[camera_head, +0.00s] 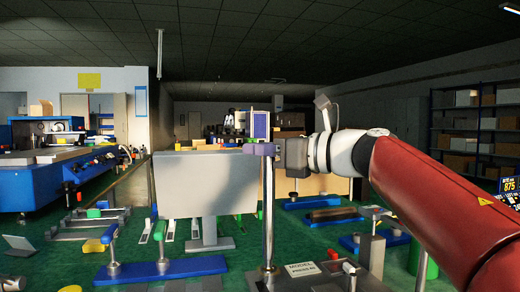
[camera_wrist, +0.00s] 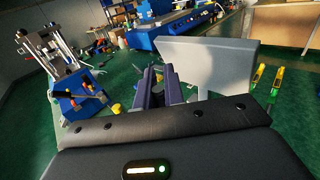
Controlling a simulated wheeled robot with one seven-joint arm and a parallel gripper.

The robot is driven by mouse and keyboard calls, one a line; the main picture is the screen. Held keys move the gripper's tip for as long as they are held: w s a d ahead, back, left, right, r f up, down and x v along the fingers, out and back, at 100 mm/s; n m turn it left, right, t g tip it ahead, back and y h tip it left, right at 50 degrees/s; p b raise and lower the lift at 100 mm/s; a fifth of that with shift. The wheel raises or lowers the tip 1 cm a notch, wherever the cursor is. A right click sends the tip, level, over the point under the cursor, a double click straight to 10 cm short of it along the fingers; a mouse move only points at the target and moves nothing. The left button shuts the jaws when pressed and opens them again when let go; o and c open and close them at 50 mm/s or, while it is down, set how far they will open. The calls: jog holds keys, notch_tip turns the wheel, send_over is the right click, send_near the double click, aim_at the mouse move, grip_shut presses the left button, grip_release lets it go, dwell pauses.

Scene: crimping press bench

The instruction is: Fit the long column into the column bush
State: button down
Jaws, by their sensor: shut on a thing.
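The long column (camera_head: 268,205) is a bright metal rod standing about upright in the head view. My gripper (camera_head: 262,149), with purple fingers, is shut on it near its top, coming from the right. The column's lower end reaches the dark press base (camera_head: 300,281), which carries a white label plate (camera_head: 302,269). The column bush is not clearly distinguishable there, so I cannot tell whether the end sits in it or only above it. In the wrist view the fingers (camera_wrist: 161,82) are close together, and the column is not clearly visible between them.
A large grey panel (camera_head: 205,185) stands behind and left of the column. A shorter post (camera_head: 371,255) is at the right. A blue bar fixture (camera_head: 160,270) lies at the front left. The wrist view shows a blue-based metal press (camera_wrist: 45,45) at the left.

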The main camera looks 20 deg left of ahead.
jog(key=shift+f+b, duration=0.9)
jog(key=shift+f, duration=0.15)
jog(key=c, duration=1.5)
grip_release()
jog(key=shift+o, duration=0.5)
jog(key=shift+f, duration=0.15)
jog(key=b+v, duration=0.1)
jog(key=v, duration=0.6)
jog(key=shift+d, duration=0.4)
jog(key=shift+s+d, duration=0.1)
jog(key=shift+s, duration=0.05)
